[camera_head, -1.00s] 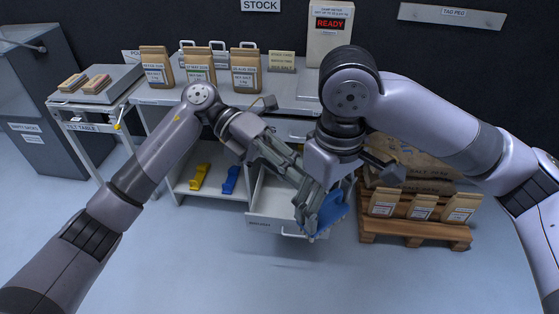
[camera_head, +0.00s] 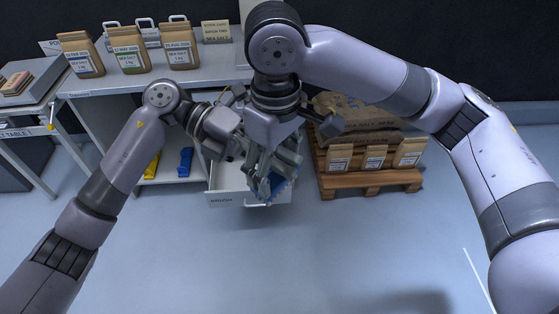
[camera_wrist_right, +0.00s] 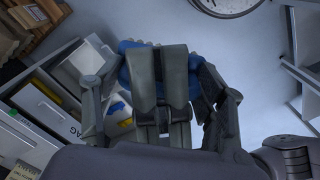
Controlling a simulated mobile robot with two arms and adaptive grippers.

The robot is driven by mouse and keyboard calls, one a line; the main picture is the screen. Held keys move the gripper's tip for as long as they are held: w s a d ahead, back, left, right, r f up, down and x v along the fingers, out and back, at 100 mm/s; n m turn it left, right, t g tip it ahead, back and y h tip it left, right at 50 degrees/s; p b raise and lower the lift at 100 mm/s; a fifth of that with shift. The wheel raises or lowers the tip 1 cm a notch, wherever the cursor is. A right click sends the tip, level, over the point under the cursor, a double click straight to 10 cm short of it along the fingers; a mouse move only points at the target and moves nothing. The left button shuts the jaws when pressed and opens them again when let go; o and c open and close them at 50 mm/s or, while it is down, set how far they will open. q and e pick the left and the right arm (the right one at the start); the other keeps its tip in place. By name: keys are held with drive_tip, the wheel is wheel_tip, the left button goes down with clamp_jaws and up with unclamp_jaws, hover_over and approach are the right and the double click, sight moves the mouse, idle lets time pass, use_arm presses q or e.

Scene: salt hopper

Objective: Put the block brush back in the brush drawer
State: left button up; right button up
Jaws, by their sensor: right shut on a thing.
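The block brush, blue, is in my right gripper (camera_head: 262,188). In the head view the brush (camera_head: 282,190) shows behind the fingers, at the right end of the open drawer. In the right wrist view the brush (camera_wrist_right: 196,86) shows around the grey fingers, which are shut on it. The white brush drawer (camera_head: 222,201) is pulled out, with a label and a handle on its front. My left gripper (camera_head: 285,158) is close beside the right one over the drawer. My right wrist covers much of it, so its opening is unclear.
Yellow (camera_head: 152,166) and blue (camera_head: 185,161) items stand on the shelf left of the drawer. Paper bags (camera_head: 130,58) stand on the bench above. A wooden pallet (camera_head: 370,182) with sacks and bags is to the right. The floor in front is clear.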

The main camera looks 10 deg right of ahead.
drive_tip(key=shift+r, duration=0.1)
drive_tip(key=o, duration=1.1)
